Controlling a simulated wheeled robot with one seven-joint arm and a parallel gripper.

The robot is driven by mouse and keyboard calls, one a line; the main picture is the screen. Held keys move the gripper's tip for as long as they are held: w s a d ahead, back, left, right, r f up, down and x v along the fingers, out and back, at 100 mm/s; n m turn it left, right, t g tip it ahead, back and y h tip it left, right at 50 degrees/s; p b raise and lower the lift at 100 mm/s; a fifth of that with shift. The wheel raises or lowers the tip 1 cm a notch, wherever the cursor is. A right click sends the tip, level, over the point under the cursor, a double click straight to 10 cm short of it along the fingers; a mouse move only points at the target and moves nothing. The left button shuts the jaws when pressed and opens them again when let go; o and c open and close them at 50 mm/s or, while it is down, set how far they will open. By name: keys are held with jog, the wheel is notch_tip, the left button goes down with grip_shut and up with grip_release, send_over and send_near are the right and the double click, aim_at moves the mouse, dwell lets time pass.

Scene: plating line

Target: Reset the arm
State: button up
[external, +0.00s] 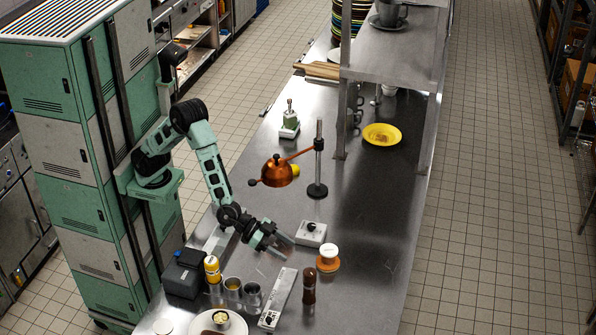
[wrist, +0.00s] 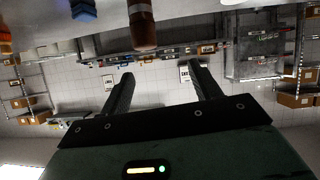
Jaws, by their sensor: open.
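My arm reaches out over the steel counter (external: 362,235) in the external view, bent at the elbow. My gripper (external: 287,247) hangs above the counter, near a small white device with a black knob (external: 311,233). In the wrist view my gripper (wrist: 160,78) shows two dark fingers spread wide apart with nothing between them. The wrist view looks upside down across the room, with a brown bottle or mill (wrist: 142,25) beyond the fingers.
Near the gripper stand a brown mill (external: 309,285), a white cup on an orange base (external: 328,257), metal cups (external: 252,294), a yellow can (external: 212,269) and a black box (external: 184,274). A copper lamp-like dome (external: 277,174) on a stand and a yellow plate (external: 382,134) are farther back.

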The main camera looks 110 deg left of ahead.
jog(key=s+a+n+g+y, duration=0.1)
jog(key=s+a+n+g, duration=0.6)
jog(key=s+a, duration=3.4)
jog(key=s+g, duration=0.2)
jog(key=g, duration=0.3)
jog(key=shift+s+a+r+g, duration=0.25)
jog(key=shift+s+r+g, duration=0.05)
jog(key=shift+r+g, duration=0.1)
